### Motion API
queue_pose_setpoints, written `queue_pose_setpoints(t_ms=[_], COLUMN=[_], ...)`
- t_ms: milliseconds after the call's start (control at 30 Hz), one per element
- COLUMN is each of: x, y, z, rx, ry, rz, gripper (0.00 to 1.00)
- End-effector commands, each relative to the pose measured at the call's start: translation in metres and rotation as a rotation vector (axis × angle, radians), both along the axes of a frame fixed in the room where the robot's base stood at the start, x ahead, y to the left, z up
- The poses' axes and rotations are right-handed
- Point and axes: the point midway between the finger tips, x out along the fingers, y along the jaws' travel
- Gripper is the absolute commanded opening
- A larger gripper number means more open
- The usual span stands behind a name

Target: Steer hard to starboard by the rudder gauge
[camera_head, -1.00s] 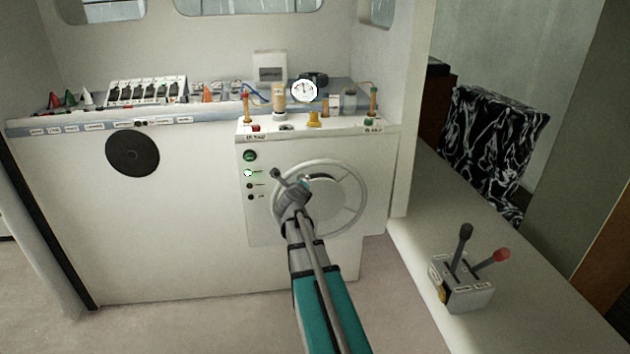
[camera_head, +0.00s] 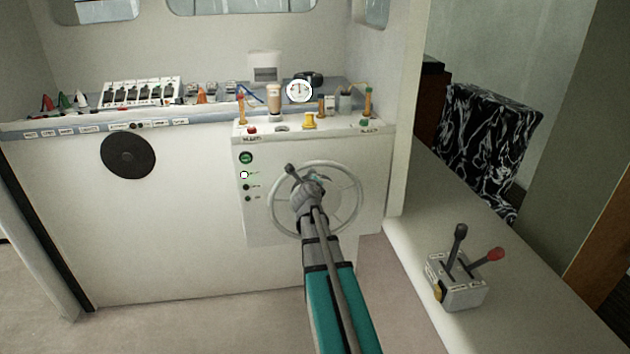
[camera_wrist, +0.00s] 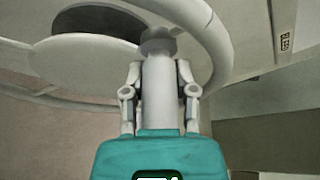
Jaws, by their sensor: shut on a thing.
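The steering wheel (camera_head: 360,195) is a pale ring on the front of the white console. A white dial (camera_head: 299,91) with a dark needle stands on the console top above it and looks like the rudder gauge; its marks are too small to read. My gripper (camera_head: 311,186) is in front of the wheel's upper middle and hides part of it. In the wrist view, my gripper (camera_wrist: 159,82) is shut on a white upright knob (camera_wrist: 159,100), one finger on each side. The knob joins the pale wheel rim (camera_wrist: 214,42).
A switch panel (camera_head: 140,93) and small coloured cones stand on the console at left. A black round disc (camera_head: 128,155) is on its front. A grey lever box (camera_head: 458,280) with black and red levers sits on the right ledge. A patterned seat (camera_head: 490,145) is behind.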

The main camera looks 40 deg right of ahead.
Motion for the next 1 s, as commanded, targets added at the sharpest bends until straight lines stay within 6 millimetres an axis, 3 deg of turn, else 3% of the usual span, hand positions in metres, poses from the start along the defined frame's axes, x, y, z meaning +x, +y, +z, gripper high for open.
queue_pose_setpoints(t_ms=[400, 433, 567, 600, 1000], x=[-0.0004, -0.0003, 0.0, 0.0002, 0.0009], y=[-0.0003, -0.0002, 0.0001, 0.0002, 0.0007], z=[0.0012, 0.0012, 0.0011, 0.001, 0.0007], rx=[-0.004, -0.004, -0.003, -0.003, -0.002], ry=[0.0, 0.0, 0.0, 0.0, 0.0], rz=[0.003, 0.003, 0.003, 0.003, 0.004], gripper=[0.0, 0.42, 0.66, 0.7, 0.7])
